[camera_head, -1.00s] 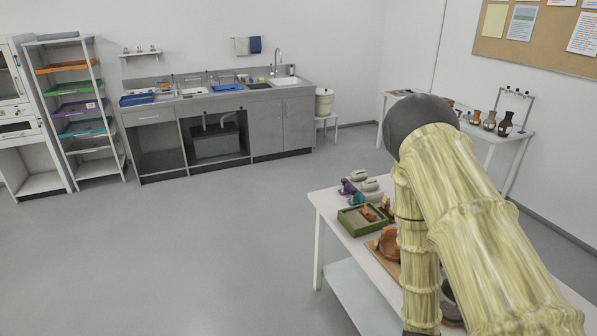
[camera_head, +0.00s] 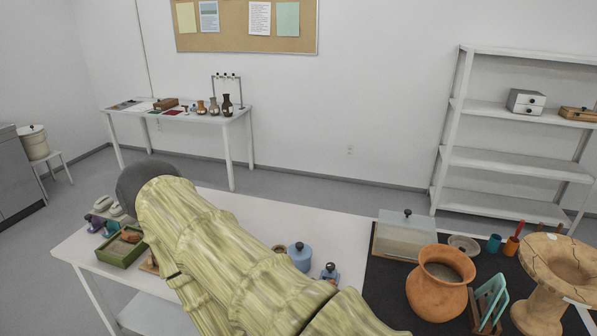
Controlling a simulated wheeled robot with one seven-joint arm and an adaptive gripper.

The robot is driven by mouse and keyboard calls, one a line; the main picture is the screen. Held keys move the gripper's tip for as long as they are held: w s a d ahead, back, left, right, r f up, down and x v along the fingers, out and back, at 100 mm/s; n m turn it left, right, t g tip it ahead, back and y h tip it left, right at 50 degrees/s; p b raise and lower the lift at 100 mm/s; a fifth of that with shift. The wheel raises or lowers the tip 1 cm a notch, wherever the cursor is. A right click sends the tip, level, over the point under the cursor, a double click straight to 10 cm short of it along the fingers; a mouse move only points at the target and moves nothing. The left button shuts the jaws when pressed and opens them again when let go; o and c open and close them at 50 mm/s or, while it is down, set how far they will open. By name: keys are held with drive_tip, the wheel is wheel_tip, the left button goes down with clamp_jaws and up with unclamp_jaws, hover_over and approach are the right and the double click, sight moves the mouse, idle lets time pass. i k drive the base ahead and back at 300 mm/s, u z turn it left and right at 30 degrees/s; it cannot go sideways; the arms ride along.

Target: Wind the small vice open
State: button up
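I cannot pick out the small vice for certain. A small blue item with a dark top (camera_head: 330,274) stands on the white worktable (camera_head: 222,200), right of a blue lidded jar; it is too small to tell what it is. A small purple item (camera_head: 95,222) and a teal item (camera_head: 111,228) stand at the table's left end, also too small to name surely. My arm in its pale yellow sleeve crosses the table and hides its middle and front. My gripper is out of view.
A green tray (camera_head: 120,248) holds brown sherds. The blue jar (camera_head: 299,258) stands mid-table. At right are a glass-sided box (camera_head: 402,238), a terracotta pot (camera_head: 438,285), a teal rack (camera_head: 490,302) and a cracked pedestal vessel (camera_head: 545,295). Shelves (camera_head: 510,160) stand behind.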

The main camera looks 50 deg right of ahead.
sight(330, 266)
drive_tip(key=k, duration=0.5)
drive_tip(key=z, duration=0.45)
drive_tip(key=i, duration=0.45)
drive_tip(key=z, duration=1.3)
